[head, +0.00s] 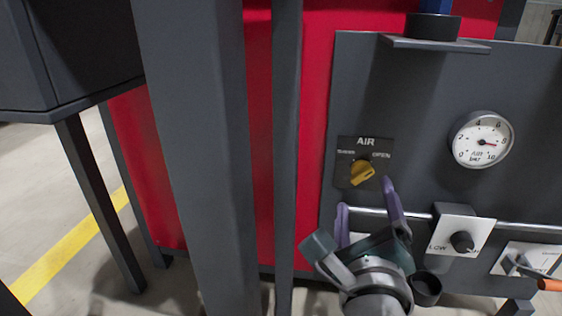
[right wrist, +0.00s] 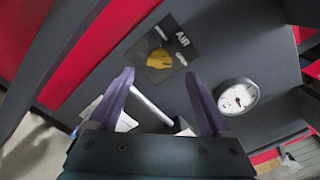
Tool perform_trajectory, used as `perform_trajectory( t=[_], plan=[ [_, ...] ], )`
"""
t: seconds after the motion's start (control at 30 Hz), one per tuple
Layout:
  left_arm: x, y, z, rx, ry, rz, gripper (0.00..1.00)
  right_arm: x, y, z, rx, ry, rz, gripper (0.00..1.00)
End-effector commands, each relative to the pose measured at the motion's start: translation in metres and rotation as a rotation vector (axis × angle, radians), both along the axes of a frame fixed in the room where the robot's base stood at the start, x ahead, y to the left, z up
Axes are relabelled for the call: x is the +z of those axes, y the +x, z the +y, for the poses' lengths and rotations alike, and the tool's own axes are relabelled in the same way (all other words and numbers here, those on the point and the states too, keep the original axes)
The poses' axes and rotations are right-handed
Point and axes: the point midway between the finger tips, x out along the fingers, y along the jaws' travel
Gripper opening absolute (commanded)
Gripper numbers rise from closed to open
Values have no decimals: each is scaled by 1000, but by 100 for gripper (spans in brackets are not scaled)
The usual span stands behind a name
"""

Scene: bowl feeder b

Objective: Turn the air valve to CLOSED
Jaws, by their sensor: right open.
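The air valve is a yellow knob (head: 362,172) on a dark plate (head: 346,158) labelled AIR, with CLOSED at the left and OPEN at the right. The knob looks tilted, one end toward the OPEN side. It also shows in the right wrist view as a yellow knob (right wrist: 159,58), ahead of the fingers. My right gripper (head: 365,195) is open and empty, with purple fingers just below the knob in the head view and apart from it. Its fingertips (right wrist: 157,76) also show in the right wrist view. My left gripper is not in view.
A pressure gauge (head: 482,140) is right of the valve on the grey panel (head: 420,110). A LOW switch box (head: 460,236) and a horizontal metal rail lie below. A shelf bracket (head: 435,43) juts out above. Grey posts (head: 205,150) stand at the left.

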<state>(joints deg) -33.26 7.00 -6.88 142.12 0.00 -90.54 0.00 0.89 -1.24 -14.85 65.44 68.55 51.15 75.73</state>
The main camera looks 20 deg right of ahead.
Motion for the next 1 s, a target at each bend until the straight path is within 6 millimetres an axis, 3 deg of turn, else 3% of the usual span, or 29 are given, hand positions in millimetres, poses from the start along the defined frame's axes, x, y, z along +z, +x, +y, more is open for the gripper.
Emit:
perform_trajectory(
  t=[0.1,0.3,0.67,1.0],
  plan=[
    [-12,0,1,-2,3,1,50,-3,21,-13,-1,-3,-4,82],
    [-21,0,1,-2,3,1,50,-2,43,-27,1,-3,-1,82],
    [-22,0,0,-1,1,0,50,0,49,-30,1,-1,2,82],
    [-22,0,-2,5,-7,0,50,0,49,-30,1,-2,1,45]
  ],
)
